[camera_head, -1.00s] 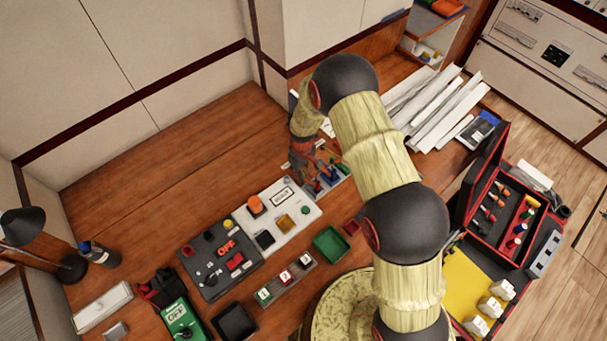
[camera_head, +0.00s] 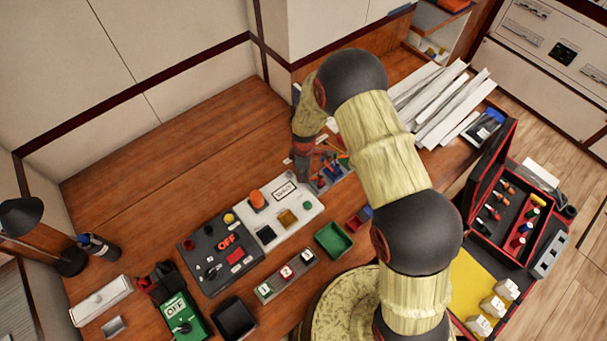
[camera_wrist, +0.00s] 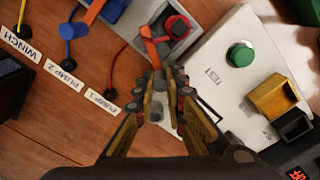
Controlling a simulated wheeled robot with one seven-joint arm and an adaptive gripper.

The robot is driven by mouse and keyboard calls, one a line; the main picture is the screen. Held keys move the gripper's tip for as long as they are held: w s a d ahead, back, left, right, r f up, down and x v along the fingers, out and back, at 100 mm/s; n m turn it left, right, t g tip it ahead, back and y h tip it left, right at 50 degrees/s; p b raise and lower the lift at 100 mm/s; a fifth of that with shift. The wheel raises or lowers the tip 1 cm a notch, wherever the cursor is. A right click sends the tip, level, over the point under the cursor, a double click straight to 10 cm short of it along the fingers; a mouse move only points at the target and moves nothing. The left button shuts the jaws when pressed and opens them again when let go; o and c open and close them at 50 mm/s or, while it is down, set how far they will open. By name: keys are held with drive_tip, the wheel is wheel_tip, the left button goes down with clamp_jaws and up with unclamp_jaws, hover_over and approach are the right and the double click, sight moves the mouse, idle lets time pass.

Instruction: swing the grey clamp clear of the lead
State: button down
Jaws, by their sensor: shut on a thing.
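In the wrist view my gripper (camera_wrist: 160,82) is closed over the near edge of a grey terminal block (camera_wrist: 178,45). A small grey piece (camera_wrist: 157,86), which I take to be the grey clamp, shows between the fingertips and is mostly hidden by them. An orange strip (camera_wrist: 151,50) runs from the fingertips onto the block. In the head view my gripper (camera_head: 304,165) is low beside the block (camera_head: 335,177), partly hidden by my arm.
A white panel (camera_wrist: 225,100) with a green button stands close on the right. A green tray (camera_head: 333,240) is nearer me. Bare wood lies at the back left.

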idle(0.4)
drive_tip(key=c, duration=1.8)
unclamp_jaws()
drive_tip(key=shift+r, duration=0.1)
wheel_tip(320, 180, up, 12)
drive_tip(key=shift+f, duration=0.1)
drive_tip(key=shift+s, duration=0.1)
